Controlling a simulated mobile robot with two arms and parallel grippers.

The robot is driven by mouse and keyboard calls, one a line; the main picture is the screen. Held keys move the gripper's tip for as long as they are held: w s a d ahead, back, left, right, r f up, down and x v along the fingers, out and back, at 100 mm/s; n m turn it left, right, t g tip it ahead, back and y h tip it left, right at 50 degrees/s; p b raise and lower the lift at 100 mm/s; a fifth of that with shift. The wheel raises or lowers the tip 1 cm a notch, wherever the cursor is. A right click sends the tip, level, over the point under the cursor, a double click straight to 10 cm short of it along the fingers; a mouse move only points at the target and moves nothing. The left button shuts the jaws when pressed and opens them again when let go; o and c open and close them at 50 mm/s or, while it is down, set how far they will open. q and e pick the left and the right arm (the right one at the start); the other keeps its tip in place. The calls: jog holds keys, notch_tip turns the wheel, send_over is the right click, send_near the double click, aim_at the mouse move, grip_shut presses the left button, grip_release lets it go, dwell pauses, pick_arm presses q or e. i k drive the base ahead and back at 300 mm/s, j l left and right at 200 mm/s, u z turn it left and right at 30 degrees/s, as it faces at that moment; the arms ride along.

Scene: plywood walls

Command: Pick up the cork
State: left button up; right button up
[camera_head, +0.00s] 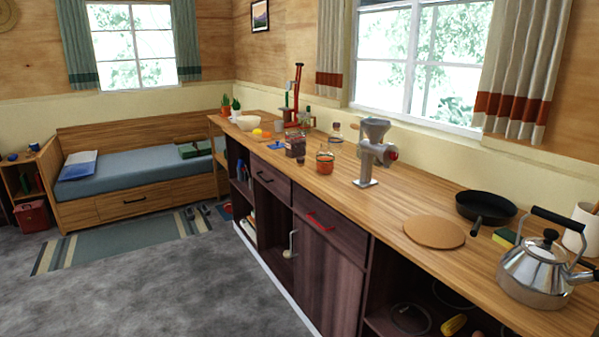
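I cannot make out a bottle cork for certain. A small dark brown piece (300,161) stands on the wooden counter (330,190) between two jars, too small to identify. A flat round tan mat (434,231), cork-like in look, lies on the counter near the front edge, left of the kettle. Neither of my grippers is in view.
A metal grinder (375,150), glass jars (295,146), a black pan (486,206), a sponge (504,238) and a steel kettle (540,268) stand on the counter. Cupboards (325,265) lie below. Grey floor (180,285) is clear at left; a bed (140,172) is beyond.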

aim_at(301, 160)
jog(key=i+l+u, duration=0.1)
jog(key=i, duration=0.9)
